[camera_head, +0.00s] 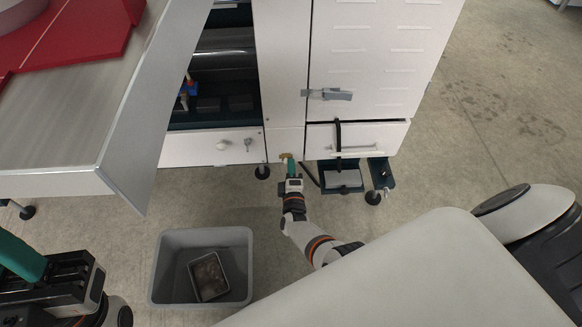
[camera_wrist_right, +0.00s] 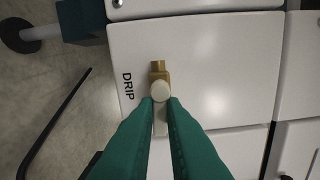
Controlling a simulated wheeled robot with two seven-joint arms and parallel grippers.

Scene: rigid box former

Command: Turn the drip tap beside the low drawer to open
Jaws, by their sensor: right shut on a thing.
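The drip tap (camera_head: 285,156) is on a narrow white panel low on the machine, between two low drawer fronts. In the right wrist view the tap (camera_wrist_right: 158,72) has a brass body, a round pale cap and a pale lever, beside the word DRIP. My right gripper (camera_head: 290,163) is at the tap; its green fingers (camera_wrist_right: 161,103) are closed on the lever, just below the cap. The low drawer (camera_head: 357,134) with a bar handle is right of the tap. My left gripper (camera_head: 22,258) is at the lower left, away from the machine, its opening unclear.
A second drawer front (camera_head: 190,148) with a white knob is left of the tap. A grey bin (camera_head: 160,271) holding a small tray (camera_head: 208,277) stands on the floor. A metal table (camera_head: 70,110) juts out at the left. A dark strap (camera_head: 338,140) hangs over the right drawer.

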